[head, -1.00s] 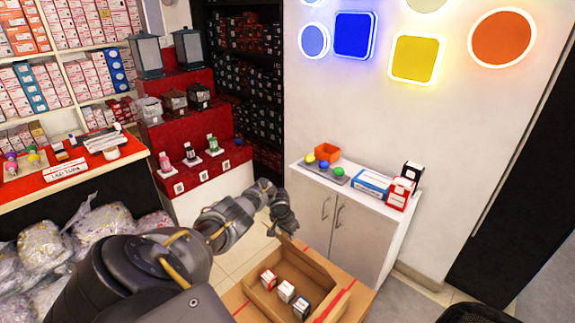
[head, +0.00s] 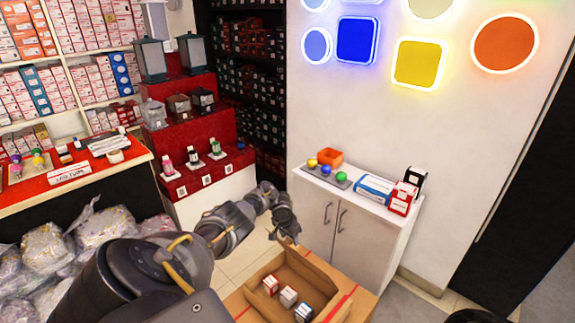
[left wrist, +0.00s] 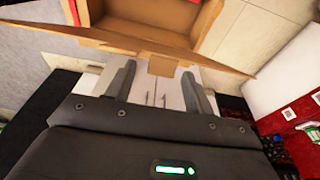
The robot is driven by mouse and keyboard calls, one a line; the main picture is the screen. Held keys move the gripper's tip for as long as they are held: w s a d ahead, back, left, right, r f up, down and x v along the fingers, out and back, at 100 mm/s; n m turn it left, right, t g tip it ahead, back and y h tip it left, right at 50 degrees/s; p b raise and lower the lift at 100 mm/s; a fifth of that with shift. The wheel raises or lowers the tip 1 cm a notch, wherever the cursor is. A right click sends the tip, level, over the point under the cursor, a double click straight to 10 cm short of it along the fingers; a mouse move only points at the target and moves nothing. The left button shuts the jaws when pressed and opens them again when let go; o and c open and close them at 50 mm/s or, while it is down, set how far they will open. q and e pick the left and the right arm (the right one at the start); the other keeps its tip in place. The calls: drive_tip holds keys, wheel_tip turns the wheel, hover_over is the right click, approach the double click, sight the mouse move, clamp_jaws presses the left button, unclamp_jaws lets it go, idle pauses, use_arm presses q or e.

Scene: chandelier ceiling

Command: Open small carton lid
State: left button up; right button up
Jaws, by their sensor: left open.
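An open-topped cardboard carton (head: 344,276) with red tape stripes stands at the bottom middle of the head view, its front cut off by the picture edge. Three small boxes, a red-and-white one (head: 271,286), a white one (head: 288,297) and a dark-and-white one (head: 303,313), sit inside. My left gripper (head: 288,230) is at the carton's far edge. In the left wrist view my left gripper (left wrist: 160,72) is open, and a small cardboard tab (left wrist: 161,66) on the carton (left wrist: 135,36) shows between its fingertips. I cannot tell whether they touch. My right gripper is not seen.
A white cabinet (head: 340,238) stands behind the carton, with an orange bin (head: 329,157), coloured balls and boxes on top. Plastic-wrapped bags (head: 105,235) lie at left near my arm. A red stepped display (head: 195,130) stands behind. Some tiled floor is clear.

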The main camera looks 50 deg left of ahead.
use_arm(q)
drive_tip(key=p+v, duration=0.2)
drive_tip(key=v, duration=0.8)
drive_tip(key=shift+p, duration=0.3)
